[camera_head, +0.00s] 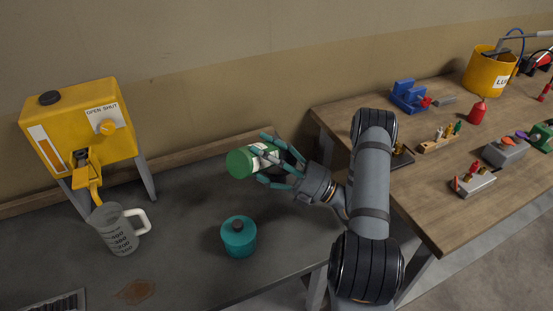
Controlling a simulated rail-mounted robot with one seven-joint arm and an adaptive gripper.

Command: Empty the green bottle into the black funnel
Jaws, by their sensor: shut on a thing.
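My gripper (272,162) is shut on the green bottle (240,163). The bottle has a white label and is held tipped well over, its green end toward the left. It is above the dark bench, up and slightly right of a teal pot (238,243). The pot stands upright and has a small dark piece (238,226) at the centre of its top. I cannot tell whether that piece is the black funnel. No other black funnel can be made out. No liquid is seen leaving the bottle.
A yellow tank (75,130) with a tap stands at the left, with a measuring jug (119,235) below it. A brown stain (137,291) marks the dark bench. The wooden table (430,195) at right holds a blue vise (408,96), a red can (477,111) and a yellow bucket (489,75).

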